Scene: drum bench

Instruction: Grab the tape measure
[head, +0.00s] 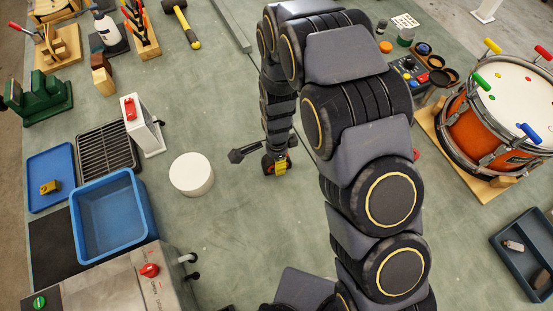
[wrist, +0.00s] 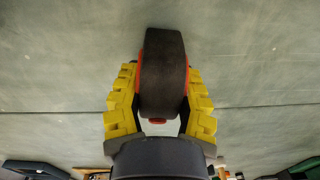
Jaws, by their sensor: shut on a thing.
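The tape measure (wrist: 164,72), a dark rounded body with red edges, sits between the yellow fingers of my gripper (wrist: 161,95) in the wrist view. The fingers press on it from both sides, so my gripper is shut on it. In the head view my gripper (head: 280,168) points down at the middle of the bench, and the tape measure is mostly hidden there by the fingers and arm. I cannot tell whether it touches the bench or hangs just above it.
A white round block (head: 191,174) stands left of my gripper. A blue bin (head: 112,216), a wire rack (head: 107,149) and a white box (head: 143,125) are farther left. An orange drum (head: 510,110) stands at the right. The bench below the white block is clear.

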